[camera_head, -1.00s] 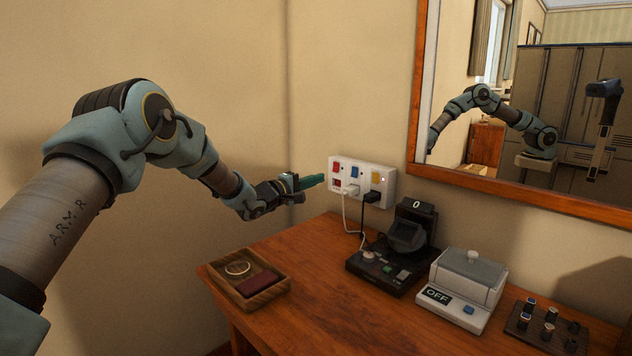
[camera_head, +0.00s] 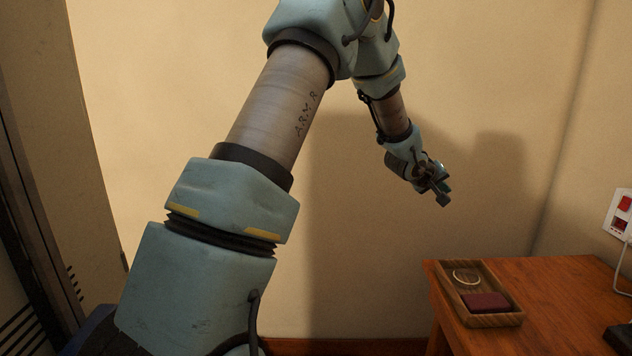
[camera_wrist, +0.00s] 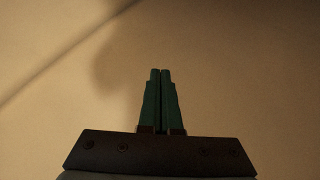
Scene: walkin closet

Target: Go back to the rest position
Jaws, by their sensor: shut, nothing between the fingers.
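My gripper (camera_head: 442,198) hangs at the end of my bent arm in the head view, in front of the bare wall. It is above and to the left of the wooden table and touches nothing that I can see. In the wrist view its two green fingers (camera_wrist: 160,100) lie side by side, shut, with nothing between them. Behind them is only plain beige wall.
The wooden table (camera_head: 560,300) stands at the lower right. A wooden tray (camera_head: 502,321) on it holds a ring (camera_head: 466,277) and a dark red block (camera_head: 486,302). A white socket panel (camera_head: 618,212) is at the right edge. A dark cabinet edge (camera_head: 30,210) stands at the left.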

